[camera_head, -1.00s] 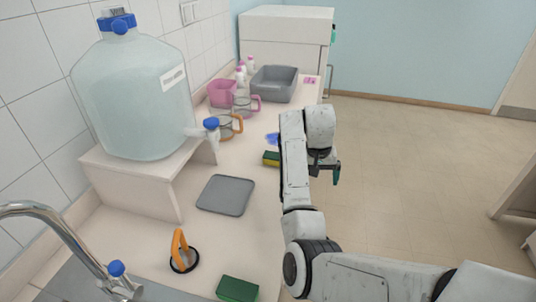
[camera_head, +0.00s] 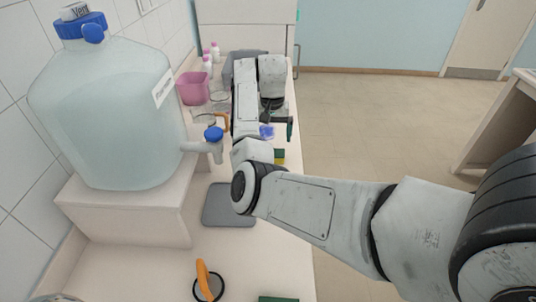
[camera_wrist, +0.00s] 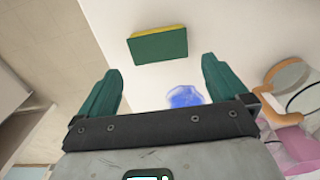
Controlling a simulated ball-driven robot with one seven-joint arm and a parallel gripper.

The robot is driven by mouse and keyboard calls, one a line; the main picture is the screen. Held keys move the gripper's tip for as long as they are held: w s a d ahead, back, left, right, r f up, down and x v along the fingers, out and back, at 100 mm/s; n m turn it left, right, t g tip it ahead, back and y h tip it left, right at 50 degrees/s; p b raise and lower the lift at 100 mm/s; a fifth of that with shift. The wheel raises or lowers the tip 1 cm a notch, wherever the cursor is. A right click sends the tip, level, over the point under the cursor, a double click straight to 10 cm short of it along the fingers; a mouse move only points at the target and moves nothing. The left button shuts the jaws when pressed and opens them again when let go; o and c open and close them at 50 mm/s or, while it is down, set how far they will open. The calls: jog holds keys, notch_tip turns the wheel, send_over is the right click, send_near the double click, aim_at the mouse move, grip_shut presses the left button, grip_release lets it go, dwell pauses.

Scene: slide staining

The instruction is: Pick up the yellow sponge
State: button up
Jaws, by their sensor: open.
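The yellow sponge, with a green scouring side, shows in the wrist view (camera_wrist: 158,46) as a green face with a thin yellow edge, lying on the pale counter. It lies beyond and between my fingertips, apart from them. My gripper (camera_wrist: 161,72) is open and empty, with its two dark green fingers spread. In the head view the sponge (camera_head: 279,156) is partly hidden by my arm, near the counter's right edge. A second green-topped sponge (camera_head: 278,298) is cut off at the bottom of the head view.
A blue patch (camera_wrist: 184,96) lies on the counter near the sponge. A large water bottle (camera_head: 105,110) stands on a raised shelf. Open floor lies right.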

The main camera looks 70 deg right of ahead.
notch_tip(320, 180, down, 3)
jog(key=shift+r, duration=0.1)
jog(key=shift+s+a+f+p, duration=0.15)
jog(key=shift+f+p, duration=0.75)
jog(key=shift+f, duration=1.75)
jog(key=shift+c, duration=0.3)
jog(key=c, duration=0.6)
